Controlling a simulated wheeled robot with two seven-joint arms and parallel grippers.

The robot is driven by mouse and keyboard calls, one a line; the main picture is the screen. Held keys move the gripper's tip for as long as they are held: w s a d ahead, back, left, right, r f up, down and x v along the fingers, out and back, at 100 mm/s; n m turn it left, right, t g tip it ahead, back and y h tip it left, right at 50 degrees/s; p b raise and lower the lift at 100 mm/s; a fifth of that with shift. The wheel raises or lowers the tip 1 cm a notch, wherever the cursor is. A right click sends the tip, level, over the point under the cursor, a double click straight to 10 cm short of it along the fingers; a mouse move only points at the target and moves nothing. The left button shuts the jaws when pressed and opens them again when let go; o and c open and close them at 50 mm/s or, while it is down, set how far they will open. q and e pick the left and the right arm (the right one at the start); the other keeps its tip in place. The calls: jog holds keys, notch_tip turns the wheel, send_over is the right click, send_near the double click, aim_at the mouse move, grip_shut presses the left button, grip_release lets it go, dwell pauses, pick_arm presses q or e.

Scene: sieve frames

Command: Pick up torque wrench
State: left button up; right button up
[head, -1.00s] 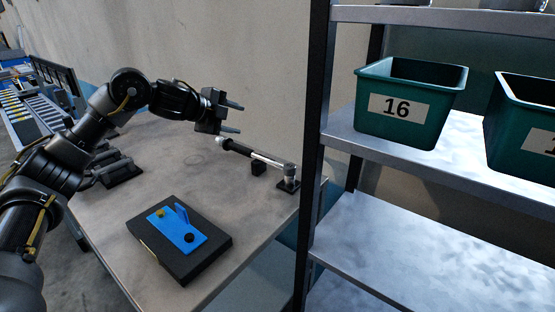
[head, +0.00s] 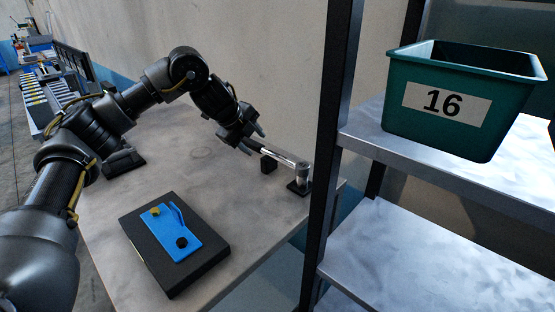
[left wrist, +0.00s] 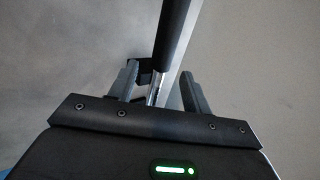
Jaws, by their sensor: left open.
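The torque wrench (head: 282,155) has a bright metal shaft and a dark handle. It lies raised on black stands on the table, its head end resting at a stand (head: 298,187) on the right. My left gripper (head: 252,143) is open over the handle side of the wrench, which it partly hides in the head view. My right gripper is not in view.
A black block with a blue plate (head: 172,230) lies on the grey table (head: 110,210). A metal shelf (head: 420,165) with a dark post stands right of the wrench and holds a green bin (head: 455,98) marked 16. A wall is behind the table.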

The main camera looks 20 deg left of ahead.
aim_at(257, 145)
pick_arm(q)
jog(key=shift+s+a, duration=0.1)
jog(key=shift+s, duration=0.05)
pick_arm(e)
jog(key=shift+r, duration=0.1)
pick_arm(q)
jog(key=x, duration=0.4)
jog(key=shift+w+a, duration=0.15)
jog(key=shift+w, duration=0.2)
jog(key=shift+w+f, duration=0.25)
jog(key=shift+f, duration=0.2)
grip_shut()
jog(key=shift+r, duration=0.15)
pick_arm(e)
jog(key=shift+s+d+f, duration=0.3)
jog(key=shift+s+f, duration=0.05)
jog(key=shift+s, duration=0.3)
